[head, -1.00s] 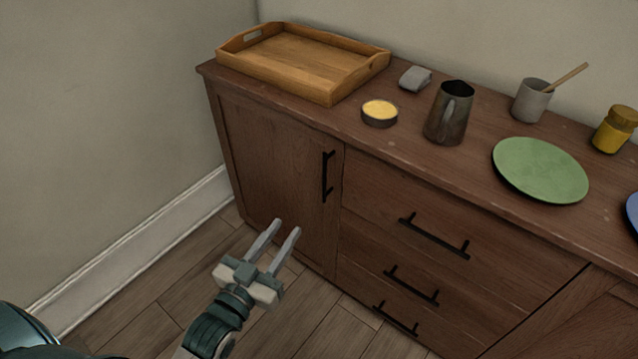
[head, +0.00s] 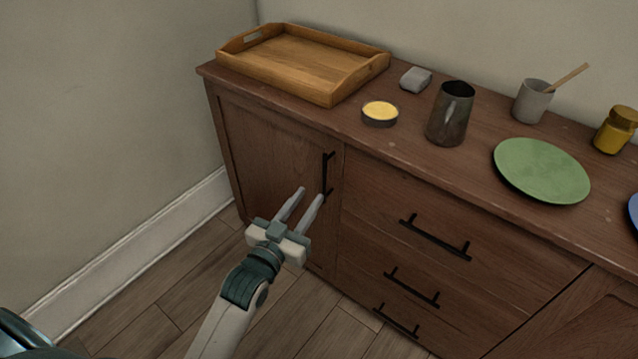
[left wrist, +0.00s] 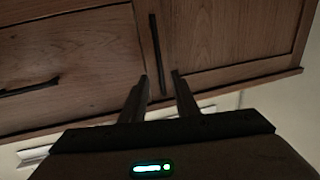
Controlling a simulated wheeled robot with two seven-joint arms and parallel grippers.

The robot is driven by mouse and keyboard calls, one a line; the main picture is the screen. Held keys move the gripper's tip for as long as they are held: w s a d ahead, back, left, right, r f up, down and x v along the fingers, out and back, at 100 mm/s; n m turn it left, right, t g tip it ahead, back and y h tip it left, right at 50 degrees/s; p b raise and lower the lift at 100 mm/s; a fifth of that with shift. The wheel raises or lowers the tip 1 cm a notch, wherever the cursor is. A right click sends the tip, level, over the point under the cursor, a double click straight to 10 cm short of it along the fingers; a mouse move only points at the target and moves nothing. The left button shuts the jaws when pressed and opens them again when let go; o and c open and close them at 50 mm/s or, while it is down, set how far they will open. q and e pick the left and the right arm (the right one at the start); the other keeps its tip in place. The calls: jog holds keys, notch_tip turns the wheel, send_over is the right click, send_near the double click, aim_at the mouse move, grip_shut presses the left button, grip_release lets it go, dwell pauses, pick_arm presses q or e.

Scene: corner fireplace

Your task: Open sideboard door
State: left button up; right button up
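The sideboard (head: 400,175) is dark brown wood. Its left door (head: 265,150) is closed and has a vertical black bar handle (head: 326,174) near its right edge. In the left wrist view the door handle (left wrist: 158,52) runs down toward the gap between the fingers. My left gripper (head: 311,193) is open and empty, with its fingertips close to the lower end of the handle. In the left wrist view the fingers (left wrist: 160,75) are spread on either side of the handle's line; I cannot tell whether they touch it. My right gripper is not in view.
Drawers with black handles (head: 435,240) are right of the door. On top are a wooden tray (head: 290,62), a tin (head: 380,114), a dark pitcher (head: 447,118), a green plate (head: 540,170), a grey cup (head: 532,103) and a yellow jar (head: 613,133). A wall stands at left; the floor in front is clear.

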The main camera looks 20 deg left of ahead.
aim_at(323, 177)
pick_arm(q)
jog(key=w, duration=0.4)
jog(key=w+d, duration=0.1)
jog(key=w, duration=0.1)
jog(key=shift+w, duration=0.35)
grip_shut()
